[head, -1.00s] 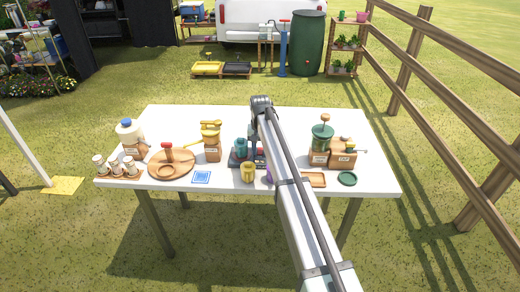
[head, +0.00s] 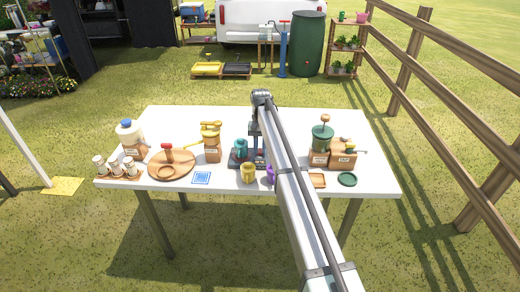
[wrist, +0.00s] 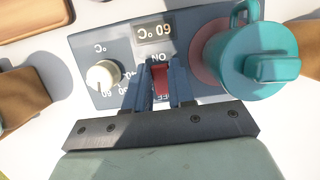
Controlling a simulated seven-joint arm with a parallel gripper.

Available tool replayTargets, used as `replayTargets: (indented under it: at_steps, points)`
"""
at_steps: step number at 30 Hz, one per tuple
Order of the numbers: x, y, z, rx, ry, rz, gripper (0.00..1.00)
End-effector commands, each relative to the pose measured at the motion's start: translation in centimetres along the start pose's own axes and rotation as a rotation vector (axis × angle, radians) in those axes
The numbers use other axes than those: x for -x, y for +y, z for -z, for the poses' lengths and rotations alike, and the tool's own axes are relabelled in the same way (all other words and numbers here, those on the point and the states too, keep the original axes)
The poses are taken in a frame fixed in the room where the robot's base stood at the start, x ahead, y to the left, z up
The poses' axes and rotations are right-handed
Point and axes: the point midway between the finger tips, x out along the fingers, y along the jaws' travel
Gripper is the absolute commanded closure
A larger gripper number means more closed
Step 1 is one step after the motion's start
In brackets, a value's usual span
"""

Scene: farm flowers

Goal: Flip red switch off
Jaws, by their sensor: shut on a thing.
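The red switch (wrist: 161,82) sits on the grey heater panel (wrist: 120,42) in the wrist view, between an ON label on its far side and a partly covered OFF label on its near side. My gripper (wrist: 160,92) has its two dark blue fingers shut on the red switch, one on each side. The switch's exact tilt is hard to tell. In the head view the heater base (head: 236,163) stands at the middle of the white table, and my gripper (head: 258,164) comes down beside the teal kettle; the switch is hidden there.
The teal kettle (wrist: 252,60) stands close to the switch, beside one finger. A white knob (wrist: 103,75) is on the other side. A yellow mug (head: 248,173) and purple mug (head: 271,174) stand in front.

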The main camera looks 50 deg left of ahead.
Motion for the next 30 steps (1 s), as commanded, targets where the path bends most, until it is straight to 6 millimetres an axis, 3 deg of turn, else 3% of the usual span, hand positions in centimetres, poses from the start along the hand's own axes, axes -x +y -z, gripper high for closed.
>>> replayTargets:
  at_steps: [13, 14, 21, 30]
  points:
    - [0.13, 0.0, 0.18, 0.0, -0.046, 0.001, 1.0]
    - [0.13, 0.0, 0.18, 0.0, -0.046, 0.001, 0.75]
    - [0.1, 0.0, 0.17, 0.0, -0.046, 0.001, 0.52]
    - [0.17, 0.0, 0.17, 0.0, -0.046, 0.0, 0.51]
